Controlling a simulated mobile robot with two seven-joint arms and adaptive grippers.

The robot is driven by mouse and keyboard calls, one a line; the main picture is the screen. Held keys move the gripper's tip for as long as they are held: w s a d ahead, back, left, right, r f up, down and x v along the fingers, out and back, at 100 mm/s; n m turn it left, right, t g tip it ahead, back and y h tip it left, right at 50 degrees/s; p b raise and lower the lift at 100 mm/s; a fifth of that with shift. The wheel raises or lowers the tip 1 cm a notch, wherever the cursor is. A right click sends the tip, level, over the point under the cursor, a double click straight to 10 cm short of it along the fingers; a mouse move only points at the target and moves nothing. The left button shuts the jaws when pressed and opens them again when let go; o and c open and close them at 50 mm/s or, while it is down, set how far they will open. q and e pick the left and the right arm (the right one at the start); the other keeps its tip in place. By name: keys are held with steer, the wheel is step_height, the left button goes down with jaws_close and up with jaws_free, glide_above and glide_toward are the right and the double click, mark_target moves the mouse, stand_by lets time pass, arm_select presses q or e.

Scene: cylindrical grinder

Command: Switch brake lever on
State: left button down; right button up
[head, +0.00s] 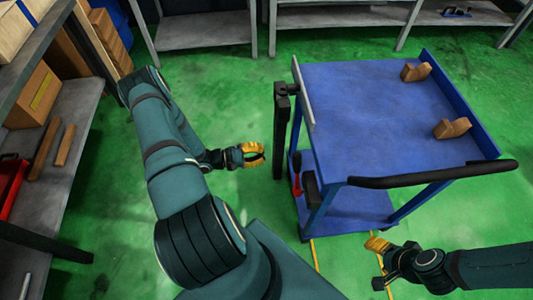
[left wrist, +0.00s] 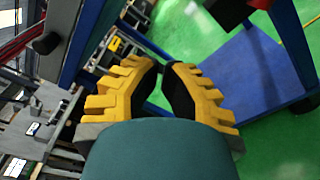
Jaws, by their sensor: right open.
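The brake lever appears to be the small red lever (head: 297,172) low on the near left side of the blue cart (head: 350,100), beside a dark block. My left gripper (head: 262,155), with yellow fingers, is left of the cart's dark post and apart from the lever. Its fingers (left wrist: 162,68) curve close together at the tips with an empty gap behind, so open or shut is unclear. A red bar (left wrist: 20,42) with a dark rounded end shows at upper left in the left wrist view; I cannot tell if it is the lever. My right gripper (head: 376,244) is open and empty below the cart's handle.
The cart has a black push handle (head: 440,174) and a dark upright post (head: 280,130). Two brown wooden pieces (head: 416,72) (head: 452,128) lie on its top. Shelves with boxes (head: 33,95) stand at left, grey shelving (head: 205,30) at the back.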

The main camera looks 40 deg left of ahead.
mark_target(297, 173)
arm_select(q)
steer(key=w+d+r, duration=0.1)
steer(key=w+d, duration=0.4)
steer(key=d, duration=0.3)
steer(key=shift+d+r+b, duration=0.15)
steer(key=shift+r+b, duration=0.15)
steer(key=shift+b, duration=0.1)
arm_select(e)
steer(key=shift+w+f, duration=0.15)
steer(key=shift+f, duration=0.35)
steer(key=shift+d, duration=0.1)
arm_select(q)
steer(key=shift+s+d+r, duration=0.1)
steer(key=shift+d+r, duration=0.1)
steer(key=shift+r, duration=0.1)
arm_select(e)
steer(key=shift+s+d+r, duration=0.2)
steer(key=shift+d, duration=0.3)
